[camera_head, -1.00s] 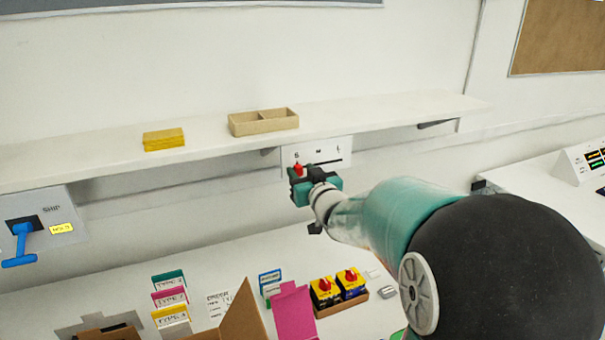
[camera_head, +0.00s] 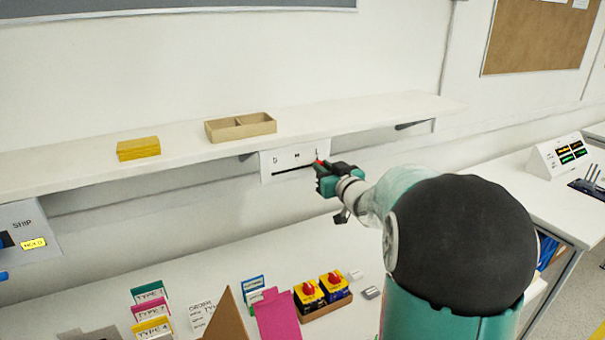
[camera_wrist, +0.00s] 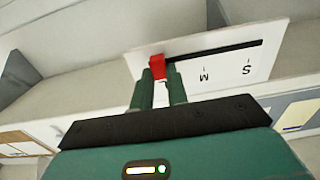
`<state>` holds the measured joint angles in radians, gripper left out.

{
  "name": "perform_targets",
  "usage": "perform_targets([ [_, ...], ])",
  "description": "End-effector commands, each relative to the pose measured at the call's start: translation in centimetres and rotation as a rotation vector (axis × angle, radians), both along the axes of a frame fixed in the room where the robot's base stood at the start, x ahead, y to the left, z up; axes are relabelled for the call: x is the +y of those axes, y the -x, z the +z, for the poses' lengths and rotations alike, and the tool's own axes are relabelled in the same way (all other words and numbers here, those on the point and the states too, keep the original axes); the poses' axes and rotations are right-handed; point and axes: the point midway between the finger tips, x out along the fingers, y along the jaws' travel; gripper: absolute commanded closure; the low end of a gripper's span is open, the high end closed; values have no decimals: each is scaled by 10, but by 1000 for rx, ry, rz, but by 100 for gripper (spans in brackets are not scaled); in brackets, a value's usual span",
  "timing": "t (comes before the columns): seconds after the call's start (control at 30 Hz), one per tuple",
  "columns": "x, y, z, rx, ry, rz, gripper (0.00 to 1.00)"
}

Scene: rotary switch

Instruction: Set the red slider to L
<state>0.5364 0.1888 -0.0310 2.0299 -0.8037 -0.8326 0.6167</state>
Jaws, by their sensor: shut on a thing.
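The red slider (camera_wrist: 157,66) sits at one end of the black slot (camera_wrist: 215,53) in the white panel (camera_wrist: 272,58), at the end away from the S and M marks. In the head view the panel (camera_head: 267,166) hangs under the shelf, and the slider (camera_head: 320,162) is at its right end, just below the L. My gripper (camera_wrist: 160,75) has its two green fingers closed at the slider. In the head view my gripper (camera_head: 326,170) partly covers the panel's right end. The L is hidden or out of view in the wrist view.
A white shelf (camera_head: 340,119) runs above the panel, bearing a tan divided tray (camera_head: 210,133) and a yellow box (camera_head: 138,149). On the table below stand colored cards (camera_head: 150,308), a pink folder (camera_head: 278,316) and yellow boxes with red knobs (camera_head: 310,294). A console (camera_head: 550,157) stands at right.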

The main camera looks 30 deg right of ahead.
Motion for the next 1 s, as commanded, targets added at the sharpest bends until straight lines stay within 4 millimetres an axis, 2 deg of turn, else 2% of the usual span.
perform_targets([
  [0.1,-7,0,1,-1,0,0,100],
  [0.37,-9,1,1,-2,0,-4,100],
  [0.4,-9,1,1,-2,1,-4,77],
  [0.5,-9,1,1,-1,1,-3,62],
  [0.83,-7,4,0,0,0,0,62],
  [1.0,-7,26,1,-1,1,-2,62],
])
